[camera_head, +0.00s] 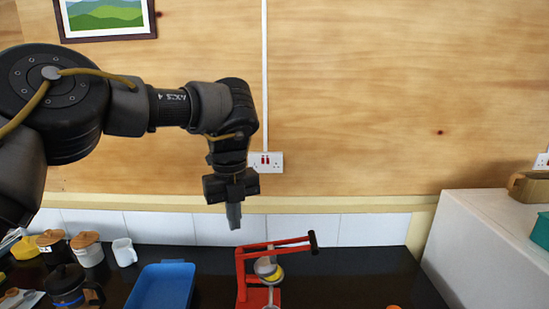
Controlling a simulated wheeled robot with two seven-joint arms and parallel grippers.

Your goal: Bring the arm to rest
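My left arm comes in from the left and reaches across the plywood wall. My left gripper (233,215) points down above the dark counter, up and to the left of a red lever press (242,270). Its fingers look close together with nothing seen between them. The gripper appears apart from the press. My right gripper is not in the picture.
The press has a raised arm with a black grip and a yellow and grey piece inside. A blue tray (162,287), white mug (124,252), lidded jars (87,249) and dark pot (66,285) stand left. A white cabinet (490,250) stands right.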

